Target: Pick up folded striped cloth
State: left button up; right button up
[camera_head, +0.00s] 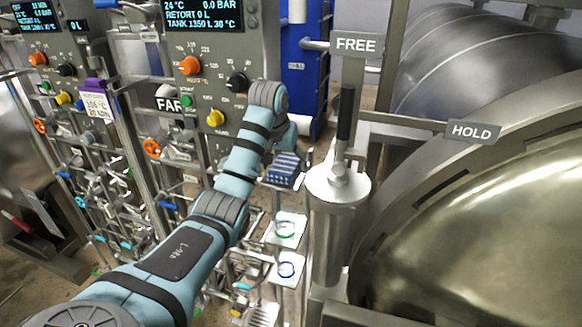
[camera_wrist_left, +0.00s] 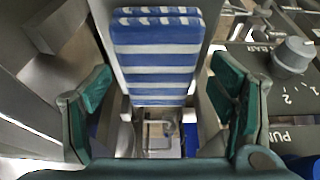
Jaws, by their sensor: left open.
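The folded cloth (camera_head: 284,170) has blue and white stripes and shows just below the end of my left arm in the head view. In the left wrist view the cloth (camera_wrist_left: 155,55) fills the upper middle, with its folded layers at the top edge. My left gripper (camera_wrist_left: 160,88) is open, with one green-padded finger on each side of the cloth's lower end and gaps on both sides. Its fingers are mostly hidden in the head view. My right gripper is in neither view.
A grey control panel (camera_head: 203,62) with knobs stands behind my left arm. A metal post with a black lever (camera_head: 345,118) stands close to the right of the cloth. The large round vessel door (camera_head: 480,230) fills the right. Pipes and valves crowd the lower left.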

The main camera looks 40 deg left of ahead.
pick_arm(q)
jog(key=shift+w, duration=0.15)
jog(key=c, duration=1.2)
jog(key=shift+o, duration=0.2)
jog(key=shift+r, duration=0.1)
